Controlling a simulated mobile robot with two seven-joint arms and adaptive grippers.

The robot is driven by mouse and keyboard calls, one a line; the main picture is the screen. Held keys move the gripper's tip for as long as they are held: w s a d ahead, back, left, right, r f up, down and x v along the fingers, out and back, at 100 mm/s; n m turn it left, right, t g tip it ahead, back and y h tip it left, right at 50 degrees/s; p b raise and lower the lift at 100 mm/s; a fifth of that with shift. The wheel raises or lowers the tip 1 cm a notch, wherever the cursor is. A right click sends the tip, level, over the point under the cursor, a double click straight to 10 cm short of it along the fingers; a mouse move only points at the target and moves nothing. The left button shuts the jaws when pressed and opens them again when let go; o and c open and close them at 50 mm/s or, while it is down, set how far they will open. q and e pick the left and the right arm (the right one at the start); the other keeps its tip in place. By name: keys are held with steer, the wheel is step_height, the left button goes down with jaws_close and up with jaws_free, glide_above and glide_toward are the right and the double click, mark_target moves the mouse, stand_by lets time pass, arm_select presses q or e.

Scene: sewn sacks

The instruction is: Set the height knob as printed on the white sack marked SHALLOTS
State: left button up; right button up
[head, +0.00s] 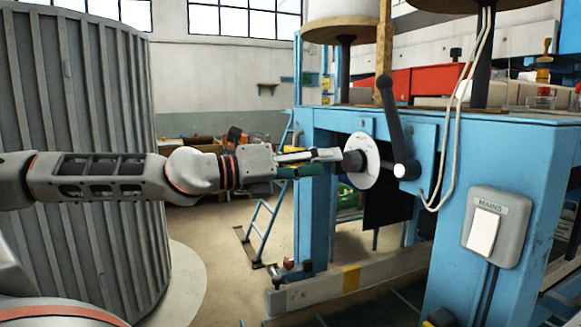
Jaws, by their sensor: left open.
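A dark round knob (354,161) sits in front of a white dial disc (370,160) on the blue machine frame. The marks on the dial are too small to read. My left gripper (333,161) comes in from the left, level with the knob. Its fingers are open and their tips are at the knob's near side. I cannot tell whether they touch it. No sack marked SHALLOTS can be made out, and no printed setting is readable. My right gripper is not in view.
A black crank lever (394,125) stands close right of the dial. A grey MAINS switch box (497,227) is on the blue post at right. A grey ribbed cylinder (80,150) stands at left. A blue stepladder (266,215) stands behind my arm.

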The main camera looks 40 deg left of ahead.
arm_select(q)
steer(key=v, duration=0.6)
stand_by(0.3)
steer(key=shift+s, duration=0.1)
stand_by(0.6)
